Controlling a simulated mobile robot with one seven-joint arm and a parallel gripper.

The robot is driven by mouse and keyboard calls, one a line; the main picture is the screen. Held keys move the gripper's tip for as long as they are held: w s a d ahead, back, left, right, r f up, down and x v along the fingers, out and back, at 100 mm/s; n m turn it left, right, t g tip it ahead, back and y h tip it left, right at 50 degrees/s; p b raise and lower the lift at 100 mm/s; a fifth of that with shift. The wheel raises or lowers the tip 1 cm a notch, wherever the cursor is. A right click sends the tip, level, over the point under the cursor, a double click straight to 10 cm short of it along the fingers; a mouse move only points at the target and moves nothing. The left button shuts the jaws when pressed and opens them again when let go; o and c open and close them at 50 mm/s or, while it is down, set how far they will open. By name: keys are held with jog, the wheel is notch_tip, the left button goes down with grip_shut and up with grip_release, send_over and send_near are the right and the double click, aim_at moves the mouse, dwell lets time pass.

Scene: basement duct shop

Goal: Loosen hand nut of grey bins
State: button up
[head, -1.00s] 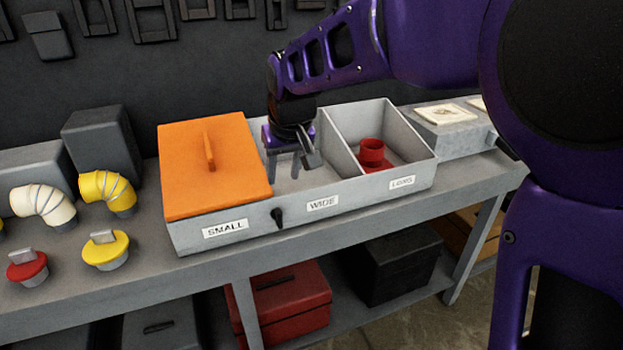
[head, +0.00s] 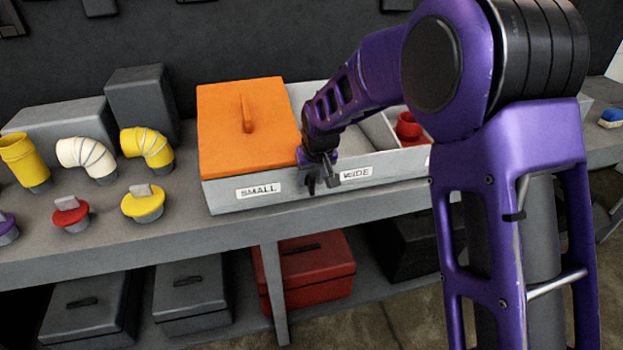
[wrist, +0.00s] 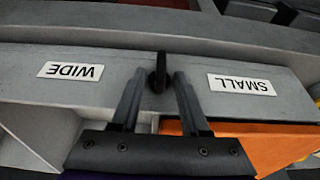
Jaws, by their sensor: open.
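The grey bins (head: 225,199) form one long box on the bench, with labels SMALL and WIDE on the front wall. An orange lid (head: 240,145) covers the SMALL compartment. The black hand nut (wrist: 157,72) is on the front wall between the two labels, seen upside down in the wrist view. My gripper (head: 322,184) is at the front wall, pointing down. In the wrist view my gripper (wrist: 157,78) is open, its two fingers on either side of the nut's near end. I cannot tell whether they touch it.
A red fitting (head: 409,127) stands in the right compartment. Yellow (head: 148,146) and white (head: 86,158) elbows and capped fittings stand left of the bins. A red box (head: 308,272) and dark boxes sit on the shelf below. The bench front before the bins is clear.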

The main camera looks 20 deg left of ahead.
jog(key=shift+f, duration=0.2)
jog(key=shift+c, duration=0.3)
grip_shut()
